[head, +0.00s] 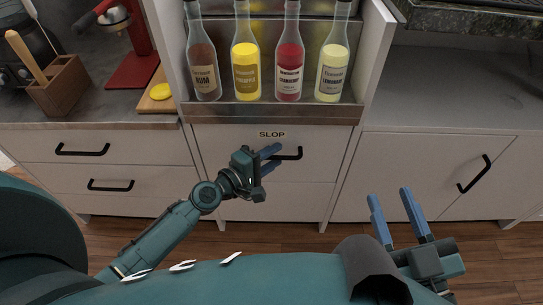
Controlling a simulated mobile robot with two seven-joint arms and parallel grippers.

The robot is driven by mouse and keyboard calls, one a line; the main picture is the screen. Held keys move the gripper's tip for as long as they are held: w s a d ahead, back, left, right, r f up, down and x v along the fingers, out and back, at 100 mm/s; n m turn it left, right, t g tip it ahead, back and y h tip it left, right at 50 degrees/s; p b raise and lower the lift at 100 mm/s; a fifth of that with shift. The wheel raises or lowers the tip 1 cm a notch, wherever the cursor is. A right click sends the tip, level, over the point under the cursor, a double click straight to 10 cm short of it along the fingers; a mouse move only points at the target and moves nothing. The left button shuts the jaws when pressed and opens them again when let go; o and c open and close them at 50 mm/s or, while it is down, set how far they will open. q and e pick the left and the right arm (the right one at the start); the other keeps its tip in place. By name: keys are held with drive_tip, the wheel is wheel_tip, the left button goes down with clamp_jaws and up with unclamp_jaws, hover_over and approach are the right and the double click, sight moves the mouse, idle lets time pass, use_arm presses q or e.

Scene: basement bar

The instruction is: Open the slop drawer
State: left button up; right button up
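The slop drawer (225,150) is a white front under the bottle rail, marked by a "SLOP" label (271,134). Its face looks flush with the cabinet, so it appears closed. Its black bar handle (290,154) is partly hidden at the left end by my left gripper. My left gripper (274,157) is at that end, with its blue fingers apart, one above the other, near the handle's height. I cannot tell whether they touch the handle. My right gripper (390,196) is open and empty, low in front of the right cabinet.
Several bottles, including a rum bottle (203,65), stand in the rail (270,113) above the drawer. Other drawers with black handles (82,150) are at left. A cabinet door (430,165) is at right. Wooden floor (300,237) shows below.

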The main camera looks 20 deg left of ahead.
use_arm(q)
drive_tip(key=shift+c, duration=0.4)
clamp_jaws()
drive_tip(key=shift+s+a, duration=0.1)
use_arm(e)
drive_tip(key=shift+f, duration=0.2)
